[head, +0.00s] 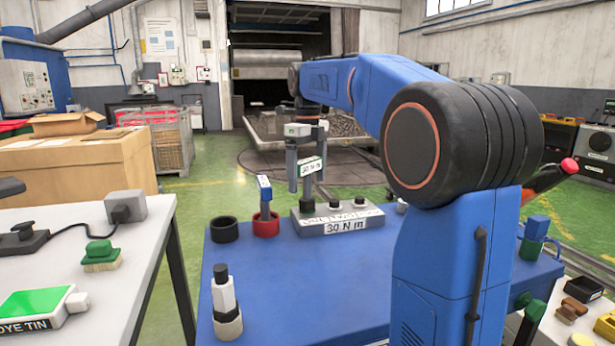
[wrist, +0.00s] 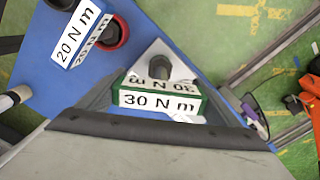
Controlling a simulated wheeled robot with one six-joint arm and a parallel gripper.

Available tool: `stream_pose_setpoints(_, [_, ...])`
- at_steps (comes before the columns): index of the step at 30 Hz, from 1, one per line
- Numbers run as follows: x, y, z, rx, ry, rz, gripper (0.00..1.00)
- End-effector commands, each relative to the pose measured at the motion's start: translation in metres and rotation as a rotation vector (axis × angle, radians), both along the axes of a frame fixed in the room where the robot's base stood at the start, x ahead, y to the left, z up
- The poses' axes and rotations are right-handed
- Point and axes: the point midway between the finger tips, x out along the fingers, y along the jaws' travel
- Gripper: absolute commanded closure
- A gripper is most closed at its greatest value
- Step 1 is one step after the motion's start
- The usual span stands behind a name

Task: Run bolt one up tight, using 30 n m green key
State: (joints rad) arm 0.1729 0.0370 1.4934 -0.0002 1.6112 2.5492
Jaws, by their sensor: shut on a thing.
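My gripper (head: 306,158) is shut on the 30 N m green key, whose white label with a green edge (head: 311,167) shows between the fingers. In the wrist view, the key (wrist: 160,99) sits between both fingers, its 30 N m label readable. The key points down, its dark lower end over the left bolt (head: 307,207) of the grey block (head: 338,226) labelled 30 N m. I cannot tell whether it is fully seated on that bolt. Two more dark bolts stand right of it on the block.
A blue key (head: 264,188) stands in a red ring (head: 265,228); the wrist view shows a 20 N m label (wrist: 72,38) there. An empty black ring (head: 224,230) and a white upright tool (head: 224,296) stand on the blue table (head: 290,290). A white table (head: 140,260) is at left.

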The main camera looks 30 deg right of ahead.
Motion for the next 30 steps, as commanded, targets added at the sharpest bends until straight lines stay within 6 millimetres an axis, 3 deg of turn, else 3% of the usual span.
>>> stream_pose_setpoints(30, [0.000,0.000,0.039,-0.001,-0.001,0.000,0.50])
